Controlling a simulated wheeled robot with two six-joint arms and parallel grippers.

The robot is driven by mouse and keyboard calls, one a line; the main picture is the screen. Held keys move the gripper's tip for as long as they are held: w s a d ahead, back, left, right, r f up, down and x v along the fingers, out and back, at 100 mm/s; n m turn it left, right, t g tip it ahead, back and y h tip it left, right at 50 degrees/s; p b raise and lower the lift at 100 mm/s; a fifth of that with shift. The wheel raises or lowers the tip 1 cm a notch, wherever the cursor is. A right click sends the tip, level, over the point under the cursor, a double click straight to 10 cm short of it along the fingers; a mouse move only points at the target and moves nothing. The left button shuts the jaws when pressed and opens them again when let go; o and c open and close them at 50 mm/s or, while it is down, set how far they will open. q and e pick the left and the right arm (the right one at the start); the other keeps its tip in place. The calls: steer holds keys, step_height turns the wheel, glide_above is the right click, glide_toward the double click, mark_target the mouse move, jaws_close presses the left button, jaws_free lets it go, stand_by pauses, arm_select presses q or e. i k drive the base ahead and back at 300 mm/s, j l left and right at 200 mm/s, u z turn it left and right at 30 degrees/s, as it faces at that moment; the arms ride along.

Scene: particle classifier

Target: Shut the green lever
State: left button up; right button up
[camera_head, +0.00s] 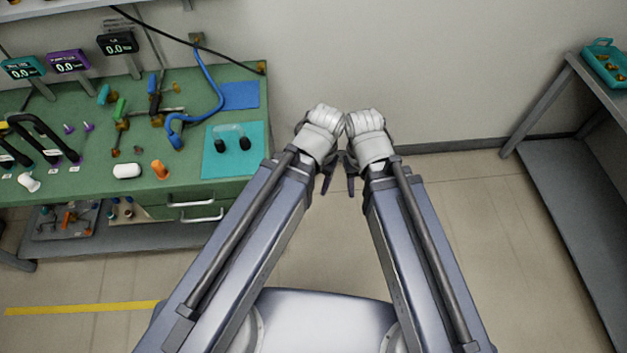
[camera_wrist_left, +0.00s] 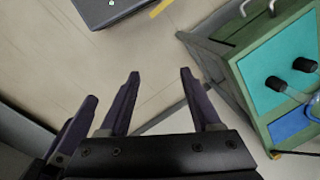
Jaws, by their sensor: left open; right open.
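The green lever (camera_head: 119,108) is a small green handle on the pipework at the back of the green workbench (camera_head: 95,200), on the left in the head view. It stands between a teal lever (camera_head: 103,94) and a blue-handled valve (camera_head: 154,102). Whether it is open or shut is too small to tell. My left gripper (camera_head: 327,180) is to the right of the bench, well away from the lever. Its open, empty fingers show in the left wrist view (camera_wrist_left: 160,73). My right gripper (camera_head: 350,182) is open beside it, over the floor.
A teal mat (camera_head: 213,164) with two black-capped items lies at the bench's near right. A blue hose (camera_head: 207,75) loops behind it. Three small displays stand at the back, including a purple one (camera_head: 69,62). A grey table (camera_head: 560,130) stands far right. Open floor lies between.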

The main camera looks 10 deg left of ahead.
mark_target(118, 112)
steer(key=u, duration=1.65)
steer(key=i+l+u, duration=0.15)
steer(key=i+l, duration=0.15)
steer(key=i+l+u, duration=0.15)
steer(key=i+l, duration=0.15)
steer(key=l, duration=0.15)
